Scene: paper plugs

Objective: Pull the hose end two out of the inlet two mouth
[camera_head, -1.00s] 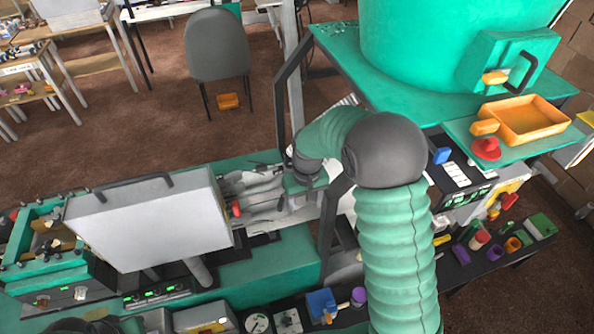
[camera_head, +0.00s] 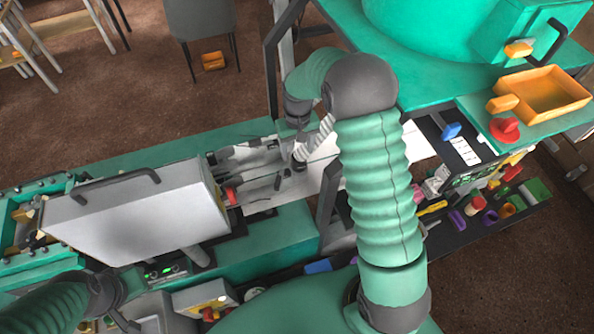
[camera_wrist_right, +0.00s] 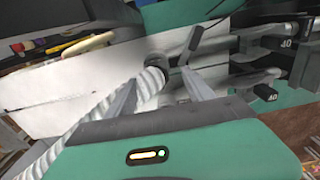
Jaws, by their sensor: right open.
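My right gripper (camera_head: 296,146) reaches down over the white bench at the middle of the head view. In the right wrist view it (camera_wrist_right: 162,78) is open, its two grey fingers spread. A white ribbed hose (camera_wrist_right: 150,86) with a dark end (camera_wrist_right: 162,58) runs up from the lower left, close by the left finger; I cannot tell if they touch. The hose also shows in the head view (camera_head: 316,140). Which inlet mouth is number two I cannot tell. My left gripper (camera_head: 122,320) is at the bottom left, partly cut off; its jaws are unclear.
A grey box with a handle (camera_head: 135,215) stands left of the right gripper. Dark labelled fittings (camera_wrist_right: 284,43) with grey tubes lie to the right in the wrist view. An orange tray (camera_head: 545,97) and a cluttered black shelf (camera_head: 480,215) are at the right.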

